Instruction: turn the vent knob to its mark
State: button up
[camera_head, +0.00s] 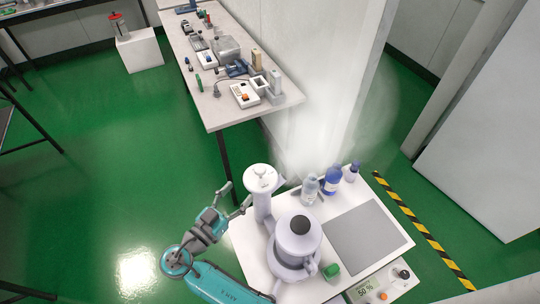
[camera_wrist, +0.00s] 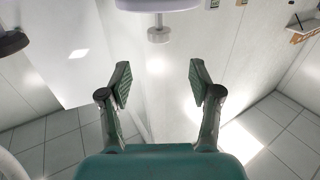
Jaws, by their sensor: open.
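A pale lavender appliance (camera_head: 294,250) with a round body and a dark round top stands on the white table. Beside it rises a pale column (camera_head: 262,205) with a wider round head, and a small whitish knob (camera_head: 262,174) shows on that head. In the wrist view a grey-white knob (camera_wrist: 158,35) on a short stem joins a lavender disc (camera_wrist: 158,4), beyond the fingertips. My gripper (camera_head: 238,196) is open and empty, left of the column head and apart from it. Its spread fingers (camera_wrist: 158,76) show in the wrist view. I cannot make out a mark on the knob.
Several bottles (camera_head: 331,180) stand behind the appliance. White mist rises behind. A long bench (camera_head: 225,110) with instruments stands farther back; green floor lies open at left.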

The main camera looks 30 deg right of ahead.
aim_at(256, 172)
jog(key=x, duration=1.1)
jog(key=shift+d+r, duration=0.1)
jog(key=c, duration=1.1)
